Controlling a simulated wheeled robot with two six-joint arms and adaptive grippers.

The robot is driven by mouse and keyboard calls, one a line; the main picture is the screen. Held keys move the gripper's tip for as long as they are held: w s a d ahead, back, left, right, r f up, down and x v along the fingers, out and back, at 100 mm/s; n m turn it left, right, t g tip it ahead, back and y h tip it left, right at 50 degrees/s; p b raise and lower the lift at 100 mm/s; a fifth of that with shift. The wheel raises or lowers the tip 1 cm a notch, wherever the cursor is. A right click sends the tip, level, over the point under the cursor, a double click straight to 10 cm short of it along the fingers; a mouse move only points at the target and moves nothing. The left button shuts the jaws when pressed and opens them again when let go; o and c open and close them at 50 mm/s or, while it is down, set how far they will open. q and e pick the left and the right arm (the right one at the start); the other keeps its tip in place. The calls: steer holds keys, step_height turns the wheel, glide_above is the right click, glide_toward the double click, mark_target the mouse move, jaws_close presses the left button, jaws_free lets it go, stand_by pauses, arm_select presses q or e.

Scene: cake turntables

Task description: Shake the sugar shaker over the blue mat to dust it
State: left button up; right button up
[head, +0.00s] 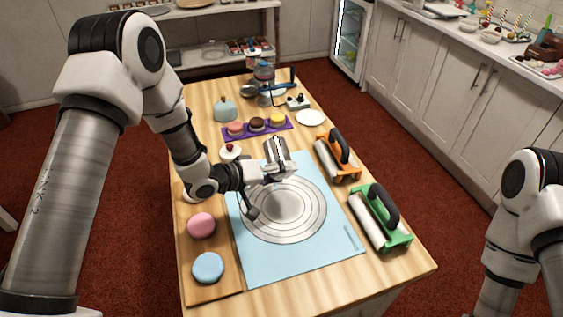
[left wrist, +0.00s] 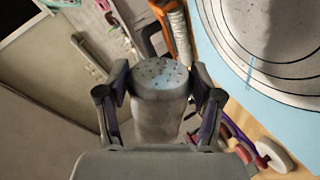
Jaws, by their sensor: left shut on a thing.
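The sugar shaker (head: 276,150) is a silvery metal cylinder above the far part of the blue mat (head: 322,258). My left gripper (head: 272,172) is shut around its sides. In the left wrist view the shaker (left wrist: 160,82) sits between both fingers, its perforated top in sight. I cannot tell its exact tilt. The mat is printed with dark rings and lies flat on the table; part of it also shows in the left wrist view (left wrist: 228,72). A grey shaded patch lies inside the rings. I see no clear sugar falling. Only my right arm's links show at the right edge.
A wooden board with a pink cake (head: 201,225) and a blue cake (head: 208,268) is on the left. A purple tray (head: 245,132) with pastries stands behind.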

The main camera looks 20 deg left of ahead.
arm_select(q)
steer(key=w+a, duration=0.4)
steer(key=w, duration=0.1)
steer(key=shift+a+r, duration=0.2)
steer(key=shift+a, duration=0.1)
steer(key=s+a, duration=0.2)
steer(key=s, duration=0.5)
steer(key=s+d+b, duration=0.4)
steer(key=s+d, duration=0.1)
steer(key=d, duration=0.2)
steer(key=w+d, duration=0.4)
steer(key=d, duration=0.2)
steer(key=w+a+p, duration=0.1)
steer(key=w+p, duration=0.1)
steer(key=w, duration=0.5)
steer(key=shift+a+p, duration=0.15)
steer(key=shift+p, duration=0.2)
